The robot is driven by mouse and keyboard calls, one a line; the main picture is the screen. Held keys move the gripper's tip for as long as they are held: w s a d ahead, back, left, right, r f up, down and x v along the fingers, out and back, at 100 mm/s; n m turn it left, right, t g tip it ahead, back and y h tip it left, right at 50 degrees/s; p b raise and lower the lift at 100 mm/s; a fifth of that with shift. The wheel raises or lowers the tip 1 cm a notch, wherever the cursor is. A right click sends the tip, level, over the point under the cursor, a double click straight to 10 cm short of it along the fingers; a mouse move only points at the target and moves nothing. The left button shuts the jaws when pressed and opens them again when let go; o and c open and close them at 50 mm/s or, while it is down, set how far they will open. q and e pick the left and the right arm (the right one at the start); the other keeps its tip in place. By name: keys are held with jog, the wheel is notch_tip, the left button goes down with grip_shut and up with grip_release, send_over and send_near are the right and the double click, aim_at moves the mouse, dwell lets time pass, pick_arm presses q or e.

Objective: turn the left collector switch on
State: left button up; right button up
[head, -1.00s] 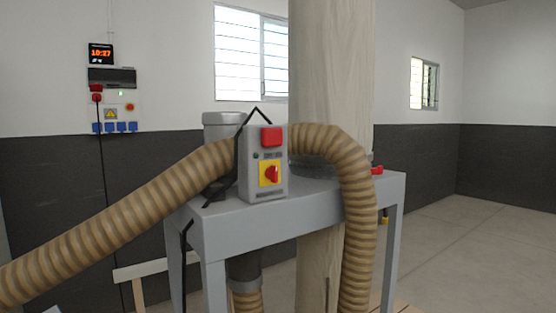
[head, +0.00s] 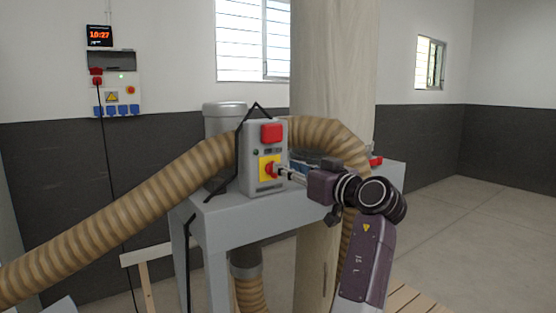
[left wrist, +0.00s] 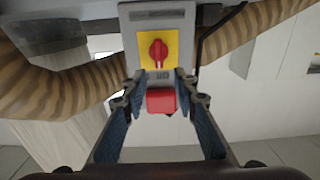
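The collector switch is a grey box (head: 262,190) on a grey stand, with a red rotary knob (head: 269,170) on a yellow plate and a red cap (head: 271,133) above. The left wrist view shows the box upside down: the knob (left wrist: 158,53) lies just beyond the fingertips, and the red cap (left wrist: 160,101) shows between the fingers. The knob's handle looks roughly vertical there. My left gripper (head: 285,173) is in front of the box, close to the knob; its fingers (left wrist: 157,80) are apart and empty. Contact with the knob cannot be told. My right gripper is out of view.
Ribbed tan hoses (head: 130,215) run from both sides of the box. The grey stand (head: 225,222) and a thick pale column (head: 335,60) are close by. A wall panel (head: 118,92) hangs at left. Open floor (head: 480,220) lies at right.

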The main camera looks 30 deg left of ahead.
pick_arm(q)
jog(key=p+x, duration=0.2)
jog(key=x, duration=0.3)
jog(key=shift+w+a, duration=0.15)
jog(key=shift+a, duration=0.1)
grip_shut()
